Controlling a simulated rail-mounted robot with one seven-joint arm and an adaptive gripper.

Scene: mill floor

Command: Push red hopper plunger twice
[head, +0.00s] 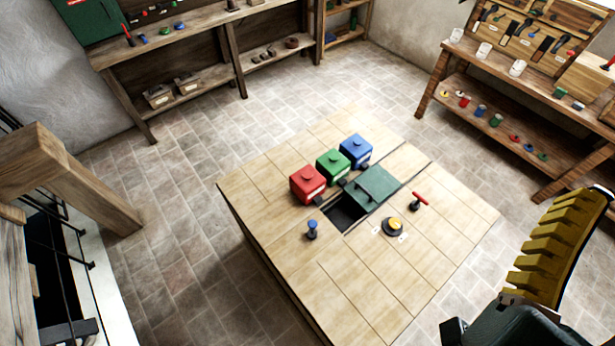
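The red hopper (301,192) is a box standing on the wooden table (345,295), at the left end of a row of hoppers. On its top is a small round red plunger knob (307,172), which looks raised. A pale label is on its front. Nothing touches the hopper or its knob.
Green (332,169) and blue (356,152) hoppers stand close beside the red one. In front are a dark opening (343,217) with a green cover (372,187), a blue-topped post (312,230), a yellow button (393,224) and a red-handled lever (420,200). The near table is clear.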

